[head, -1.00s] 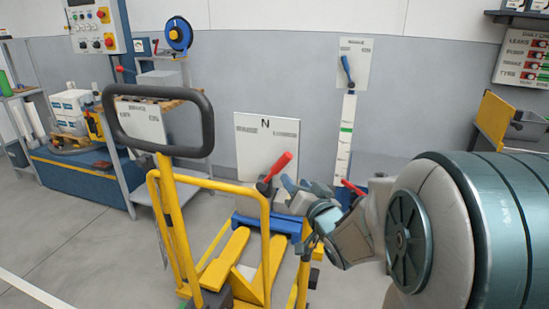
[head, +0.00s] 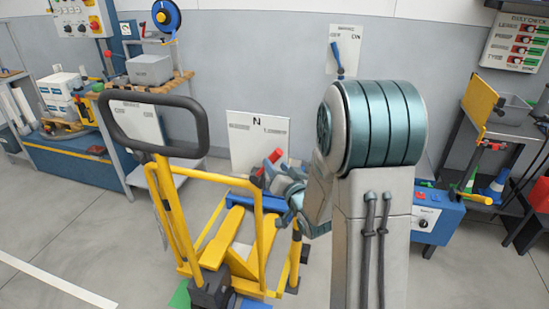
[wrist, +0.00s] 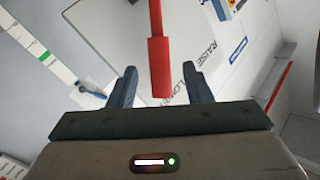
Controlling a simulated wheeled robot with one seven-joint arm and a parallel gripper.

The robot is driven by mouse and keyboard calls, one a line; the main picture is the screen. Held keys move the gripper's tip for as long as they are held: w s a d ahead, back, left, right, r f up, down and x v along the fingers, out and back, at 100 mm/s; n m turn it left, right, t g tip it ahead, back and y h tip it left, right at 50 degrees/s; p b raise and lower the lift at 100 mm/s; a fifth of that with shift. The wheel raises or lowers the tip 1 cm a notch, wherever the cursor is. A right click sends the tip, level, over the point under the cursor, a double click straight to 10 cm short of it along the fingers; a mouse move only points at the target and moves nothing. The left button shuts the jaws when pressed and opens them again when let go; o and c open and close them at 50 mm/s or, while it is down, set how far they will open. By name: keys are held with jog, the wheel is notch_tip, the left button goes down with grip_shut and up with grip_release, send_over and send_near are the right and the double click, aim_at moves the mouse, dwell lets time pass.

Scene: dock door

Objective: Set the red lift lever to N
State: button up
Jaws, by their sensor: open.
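The red lift lever (head: 269,165) stands on the yellow pallet truck, tilted up to the right in the head view, in front of a white panel (head: 245,150) marked N at its top. The lever also shows in the wrist view (wrist: 159,62). My gripper (head: 279,172) is open at the lever, partly hiding it in the head view. In the wrist view my gripper (wrist: 159,72) has one finger on each side of the red lever, with a visible gap to both. The panel behind carries the words RAISE and LOWER.
The yellow pallet truck (head: 262,240) with its black loop handle (head: 160,148) stands left of my arm. A blue box with a knob (head: 436,215) and a dark bench are at right. Floor at front left is clear.

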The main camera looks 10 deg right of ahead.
jog(key=shift+w+a, duration=0.25)
jog(key=shift+w, duration=0.9)
grip_shut()
jog(key=shift+d+r, duration=0.1)
